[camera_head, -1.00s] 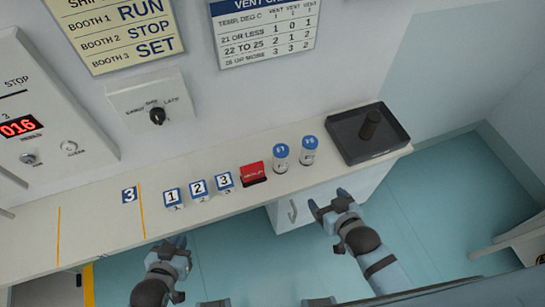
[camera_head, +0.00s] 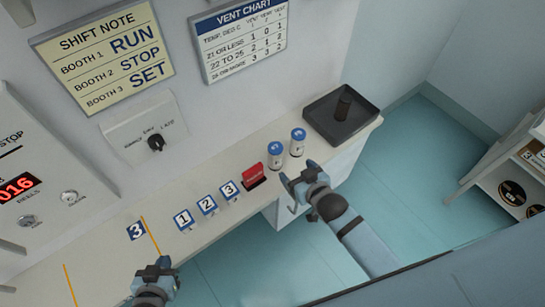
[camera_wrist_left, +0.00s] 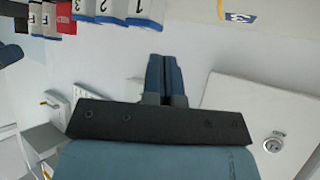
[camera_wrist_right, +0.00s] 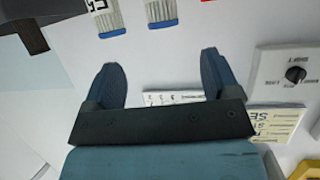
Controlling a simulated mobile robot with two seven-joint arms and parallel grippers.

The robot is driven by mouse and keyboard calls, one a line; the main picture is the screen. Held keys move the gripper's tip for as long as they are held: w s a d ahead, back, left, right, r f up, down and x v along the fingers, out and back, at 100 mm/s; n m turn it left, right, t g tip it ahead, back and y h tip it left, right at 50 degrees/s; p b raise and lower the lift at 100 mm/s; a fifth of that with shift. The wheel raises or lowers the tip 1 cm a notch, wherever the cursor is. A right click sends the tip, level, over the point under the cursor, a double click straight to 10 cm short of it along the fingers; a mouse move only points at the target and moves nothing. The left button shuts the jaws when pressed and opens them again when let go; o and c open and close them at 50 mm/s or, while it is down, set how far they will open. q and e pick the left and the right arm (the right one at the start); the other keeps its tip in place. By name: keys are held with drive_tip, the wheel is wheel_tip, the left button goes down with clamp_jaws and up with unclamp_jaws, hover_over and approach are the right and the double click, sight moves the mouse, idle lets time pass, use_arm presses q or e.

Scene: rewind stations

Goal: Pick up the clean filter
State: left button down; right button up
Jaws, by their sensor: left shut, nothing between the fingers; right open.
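The left one (camera_head: 276,154) is beside the red block, and the right one (camera_head: 297,144) is nearer the tray. Both also show at the top of the right wrist view (camera_wrist_right: 105,20). I cannot tell from the marks which is the clean filter. My right gripper (camera_head: 299,177) is open and empty, just in front of the cylinders and apart from them. My left gripper (camera_head: 156,268) is shut and empty, at the counter's front edge near the orange line.
A dark tray (camera_head: 318,123) holding a dark cylinder (camera_head: 343,106) stands at the counter's right end. Left of the cylinders are a red block (camera_head: 252,174) and numbered blocks 1, 2, 3 (camera_head: 207,205). A shelf unit (camera_head: 505,180) stands at far right; the floor between is clear.

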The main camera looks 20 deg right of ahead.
sight(279, 155)
drive_tip(key=b+x, duration=0.1)
drive_tip(key=x, duration=0.2)
drive_tip(key=b+x, duration=0.2)
drive_tip(key=x, duration=0.2)
drive_tip(key=shift+w+f, duration=0.2)
drive_tip(key=shift+f, duration=0.15)
drive_tip(key=shift+w+a+f+b, duration=0.1)
drive_tip(key=shift+w+b, duration=0.3)
drive_tip(key=shift+b, duration=0.1)
drive_tip(key=b+x, duration=0.4)
drive_tip(key=shift+a+f, duration=0.1)
drive_tip(key=shift+f, duration=0.15)
drive_tip(key=shift+w+a, duration=0.1)
drive_tip(key=shift+w, duration=0.25)
use_arm(q)
drive_tip(key=shift+m+h, duration=0.3)
drive_tip(key=f, duration=0.2)
drive_tip(key=d+f, duration=0.1)
drive_tip(key=f, duration=0.1)
drive_tip(key=d+f, duration=0.1)
drive_tip(key=f, duration=0.1)
drive_tip(key=shift+w+f, duration=0.15)
drive_tip(key=shift+w, duration=0.1)
use_arm(e)
drive_tip(key=shift+r, duration=0.1)
